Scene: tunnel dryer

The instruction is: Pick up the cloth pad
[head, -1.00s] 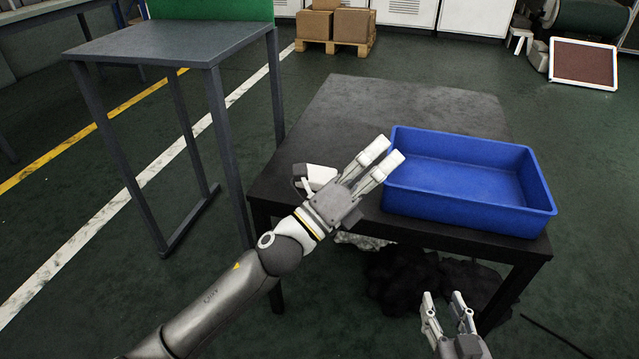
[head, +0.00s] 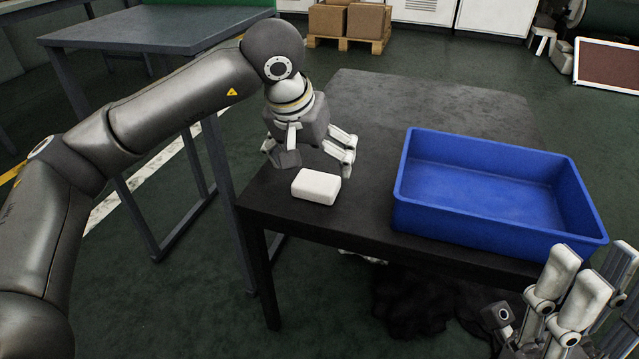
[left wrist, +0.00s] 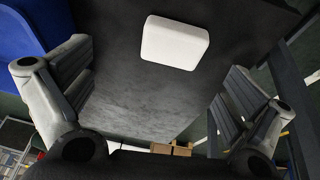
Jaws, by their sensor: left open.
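The cloth pad (head: 316,187) is a small white block with rounded edges. It lies flat on the black table (head: 350,215), near its front left corner. My left gripper (head: 312,158) is just behind the pad in the head view, pointing down, open and empty. In the left wrist view the pad (left wrist: 174,43) shows whole at upper centre, between the lines of the two spread fingers (left wrist: 160,90) but beyond them, with no contact visible. My right gripper (head: 600,275) is at the lower right, its fingers apart with nothing between them.
A blue bin (head: 490,245), empty inside, stands on the right half of the table; the left wrist view shows its edge (left wrist: 25,30). The table behind is clear. A grey stand (head: 150,30) is at left. Boxes on a pallet (head: 345,42) are far back.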

